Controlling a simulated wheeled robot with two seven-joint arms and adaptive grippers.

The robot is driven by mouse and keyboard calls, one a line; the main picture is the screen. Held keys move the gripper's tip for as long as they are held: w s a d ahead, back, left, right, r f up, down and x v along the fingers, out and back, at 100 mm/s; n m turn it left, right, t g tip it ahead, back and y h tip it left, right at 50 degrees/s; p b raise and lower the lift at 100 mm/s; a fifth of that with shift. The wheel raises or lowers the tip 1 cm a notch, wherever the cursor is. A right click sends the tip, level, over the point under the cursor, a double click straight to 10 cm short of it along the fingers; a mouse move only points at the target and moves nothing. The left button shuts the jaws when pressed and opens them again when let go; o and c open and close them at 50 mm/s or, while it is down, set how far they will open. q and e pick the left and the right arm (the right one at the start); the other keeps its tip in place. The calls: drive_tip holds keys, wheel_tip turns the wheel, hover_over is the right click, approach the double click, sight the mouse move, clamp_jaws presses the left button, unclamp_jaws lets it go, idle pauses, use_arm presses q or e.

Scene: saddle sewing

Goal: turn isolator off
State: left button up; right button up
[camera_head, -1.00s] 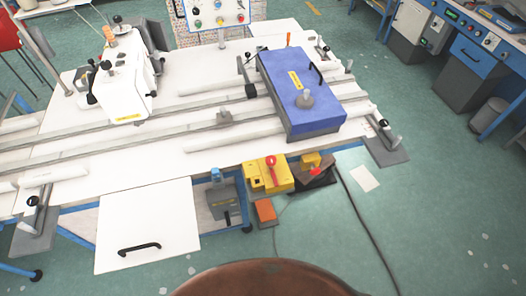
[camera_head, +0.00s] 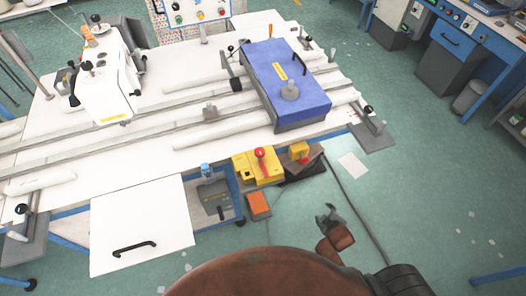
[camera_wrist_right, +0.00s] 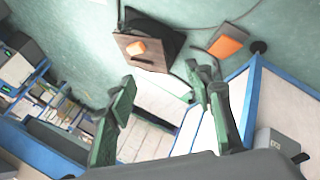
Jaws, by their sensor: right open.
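A yellow box (camera_head: 266,176) with a red lever (camera_head: 260,158) sits at the front edge of the white table, below the blue machine; it looks like the isolator. The lever stands roughly upright. My left gripper is not in view.
An orange-topped box (camera_head: 258,204) stands below the yellow box, beside a grey unit (camera_head: 215,196). A black cable (camera_head: 352,192) runs over the floor. The green floor at right is open.

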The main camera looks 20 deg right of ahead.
drive_tip(key=w+a+r+n+t+y, duration=0.1)
drive_tip(key=w+r+n+t, duration=0.45)
drive_tip(key=r, duration=0.65)
drive_tip(key=w+a+r+n+t, duration=0.1)
drive_tip(key=w+r+n+t, duration=0.1)
drive_tip(key=w+r+n, duration=0.75)
drive_tip(key=n+g+y, duration=0.2)
drive_tip(key=n+y, duration=1.2)
drive_tip(key=n, duration=0.8)
approach(259, 151)
drive_tip(key=shift+w+a+f, duration=0.1)
drive_tip(key=shift+w+a, duration=0.05)
drive_tip(key=shift+w, duration=0.45)
drive_tip(key=shift+w+a, duration=0.1)
drive_tip(key=shift+w, duration=0.5)
drive_tip(key=shift+s+a+n+g+y, duration=0.1)
drive_tip(key=shift+a+n+g+y, duration=0.2)
drive_tip(key=shift+g, duration=0.15)
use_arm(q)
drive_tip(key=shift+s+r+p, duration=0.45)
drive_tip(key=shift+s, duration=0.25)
use_arm(e)
drive_tip(key=x, duration=0.7)
drive_tip(key=shift+a+f, duration=0.1)
drive_tip(key=shift+a, duration=0.15)
clamp_jaws()
